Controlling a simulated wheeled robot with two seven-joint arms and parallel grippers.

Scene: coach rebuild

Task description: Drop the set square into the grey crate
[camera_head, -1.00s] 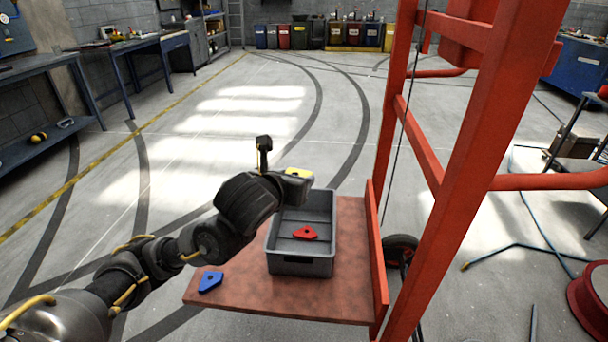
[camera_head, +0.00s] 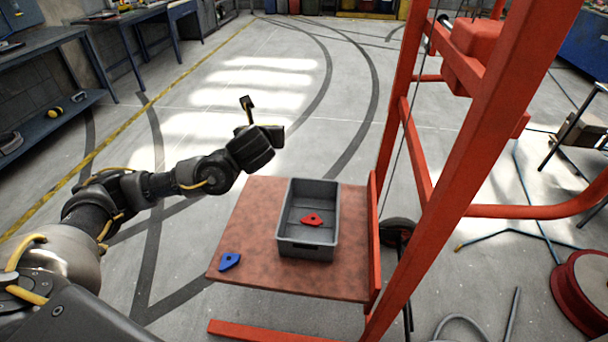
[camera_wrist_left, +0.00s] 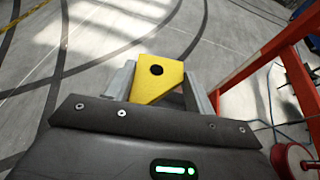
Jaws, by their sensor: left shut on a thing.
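My left gripper (camera_wrist_left: 158,86) is shut on a yellow set square, a flat angled piece with a round dark hole, clear in the left wrist view (camera_wrist_left: 158,75). In the head view the arm hides nearly all of it. The grey crate (camera_head: 304,250) is an open box on the reddish-brown platform. My left gripper (camera_head: 276,136) is held up beyond the crate's far end and to its left, apart from it. A red angled piece (camera_head: 312,220) lies inside the crate. My right gripper is not in view.
A blue angled piece (camera_head: 229,262) lies on the platform (camera_head: 252,215) near its left front corner. A tall red frame (camera_head: 440,190) rises along the platform's right side. The platform left of the crate is mostly bare.

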